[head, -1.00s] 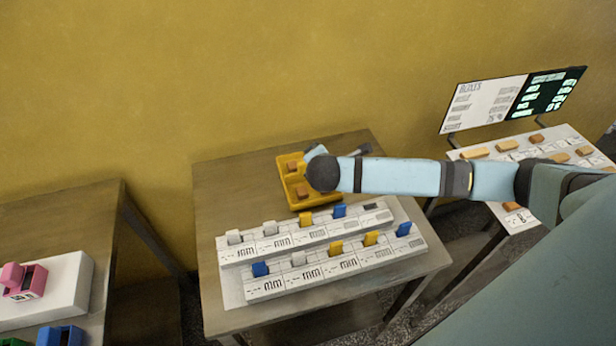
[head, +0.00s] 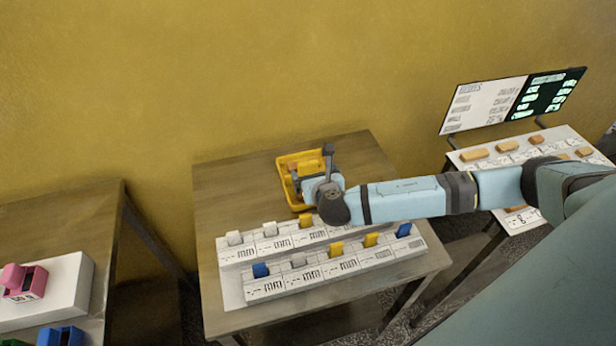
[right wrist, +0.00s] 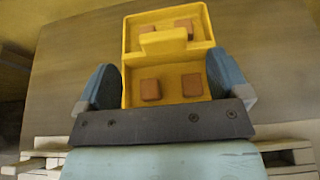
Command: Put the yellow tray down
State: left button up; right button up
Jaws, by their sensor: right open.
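The yellow tray (head: 284,178) rests on the wooden table near its back edge, behind the rack of labelled strips. In the right wrist view the tray (right wrist: 134,62) has a raised yellow grip (right wrist: 163,42) across its middle and a few brown blocks (right wrist: 150,89) in its compartments. My right gripper (head: 308,180) is over the tray in the head view and covers part of it. Its two fingers stand apart on either side of the tray in the right wrist view (right wrist: 164,75). It is open, with visible gaps beside the grip. My left gripper is not in view.
A white stepped rack (head: 310,263) with blue, white and yellow tabs fills the table's front. Bare table top (head: 222,195) lies left of the tray. A side table at left holds a pink item (head: 24,281). A sign board (head: 512,100) stands behind blocks at right.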

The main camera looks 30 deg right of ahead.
aim_at(309, 166)
jog(key=shift+f+p+x, duration=0.1)
jog(key=shift+p+x, duration=0.15)
jog(key=shift+x, duration=1.15)
jog(key=shift+f+p+x, duration=0.15)
jog(key=shift+p+x, duration=0.05)
jog(key=shift+x, duration=1.15)
jog(key=shift+s+d, duration=0.15)
jog(key=shift+c, duration=0.4)
jog(key=shift+r, duration=0.15)
jog(key=c, duration=1.4)
